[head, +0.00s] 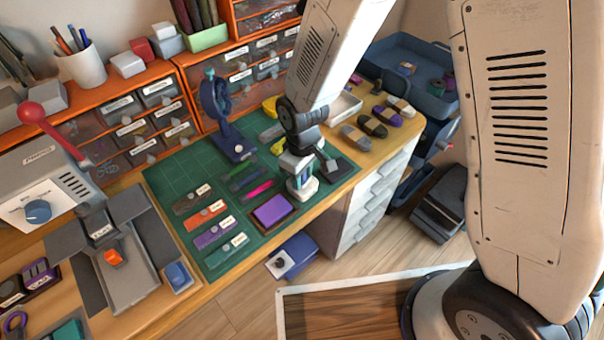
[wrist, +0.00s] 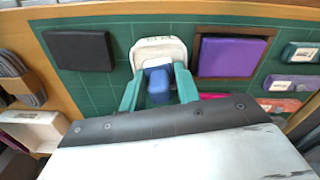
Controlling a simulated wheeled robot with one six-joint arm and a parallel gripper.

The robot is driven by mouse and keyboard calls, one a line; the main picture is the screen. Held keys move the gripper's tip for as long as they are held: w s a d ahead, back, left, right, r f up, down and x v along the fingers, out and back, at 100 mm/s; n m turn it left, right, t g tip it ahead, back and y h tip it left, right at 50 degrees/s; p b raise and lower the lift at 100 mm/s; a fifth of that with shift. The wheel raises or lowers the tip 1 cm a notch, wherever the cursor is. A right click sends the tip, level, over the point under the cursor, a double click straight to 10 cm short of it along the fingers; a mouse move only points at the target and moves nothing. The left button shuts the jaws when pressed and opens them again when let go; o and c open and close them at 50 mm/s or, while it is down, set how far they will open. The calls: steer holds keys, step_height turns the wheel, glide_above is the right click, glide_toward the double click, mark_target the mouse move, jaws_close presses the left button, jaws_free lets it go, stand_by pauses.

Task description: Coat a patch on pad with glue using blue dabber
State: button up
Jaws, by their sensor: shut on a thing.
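My gripper (head: 300,172) is low over the green mat, beside the purple pad. In the wrist view its two teal fingers (wrist: 158,88) are shut on the blue dabber (wrist: 158,80). A white, rounded, square-shaped holder or pot (wrist: 157,48) lies just beyond the dabber; it also shows under the gripper in the head view (head: 302,192). I cannot tell whether the dabber's lower end is still inside it. The purple pad (head: 272,210) lies in a brown frame, left of the gripper in the head view and right of it in the wrist view (wrist: 232,57).
A dark slab (wrist: 80,50) lies on the mat on the other side of the gripper. Several labelled coloured bars (head: 207,217) and a blue stand (head: 232,140) occupy the green mat (head: 170,180). A grey press (head: 130,270) stands at left. The desk's front edge is close.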

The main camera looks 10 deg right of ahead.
steer(key=shift+r, duration=3.5)
